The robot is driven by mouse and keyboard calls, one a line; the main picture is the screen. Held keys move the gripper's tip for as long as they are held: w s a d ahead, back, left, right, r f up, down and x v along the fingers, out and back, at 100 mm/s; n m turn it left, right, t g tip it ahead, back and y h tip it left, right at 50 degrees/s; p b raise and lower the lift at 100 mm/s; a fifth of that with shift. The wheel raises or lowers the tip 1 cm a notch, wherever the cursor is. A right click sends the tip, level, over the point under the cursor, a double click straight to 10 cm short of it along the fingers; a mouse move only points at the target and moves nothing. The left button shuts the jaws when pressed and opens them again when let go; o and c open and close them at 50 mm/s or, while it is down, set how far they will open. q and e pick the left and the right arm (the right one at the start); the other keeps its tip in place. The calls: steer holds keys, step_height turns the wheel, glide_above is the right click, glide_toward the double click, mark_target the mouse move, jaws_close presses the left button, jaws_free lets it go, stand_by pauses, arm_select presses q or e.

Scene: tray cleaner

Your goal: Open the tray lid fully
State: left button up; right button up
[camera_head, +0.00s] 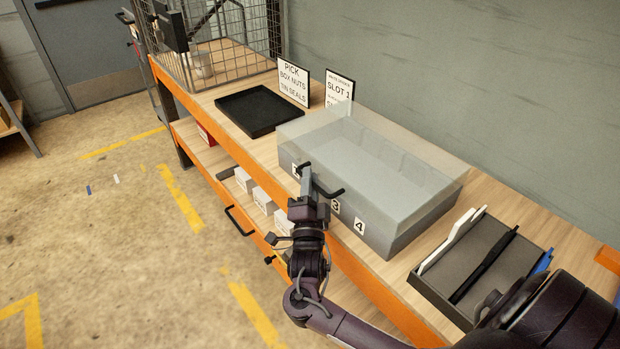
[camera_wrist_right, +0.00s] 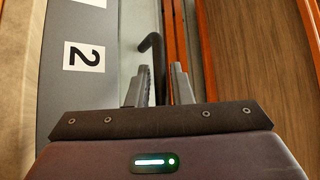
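The grey tray box (camera_head: 405,238) stands on the wooden bench, with number labels on its front wall. Its clear lid (camera_head: 375,150) lies over the top and looks closed. A black bar handle (camera_head: 328,190) sticks out at the front, by my right gripper (camera_head: 306,176). In the right wrist view the handle (camera_wrist_right: 157,62) runs between the two fingers of my right gripper (camera_wrist_right: 160,75). The fingers are apart, with a small gap visible beside the handle. The tray's "2" label (camera_wrist_right: 84,56) shows to the left. My left gripper is not in view.
A black shallow tray (camera_head: 258,109) and sign cards (camera_head: 294,82) stand left of and behind the box. A dark bin (camera_head: 470,262) holding white, black and blue items sits at right. A wire cage (camera_head: 210,50) is at the far left end. The wall is close behind.

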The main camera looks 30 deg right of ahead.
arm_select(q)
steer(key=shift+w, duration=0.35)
arm_select(e)
jaws_close()
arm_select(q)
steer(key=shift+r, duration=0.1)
arm_select(e)
steer(key=shift+r, duration=0.1)
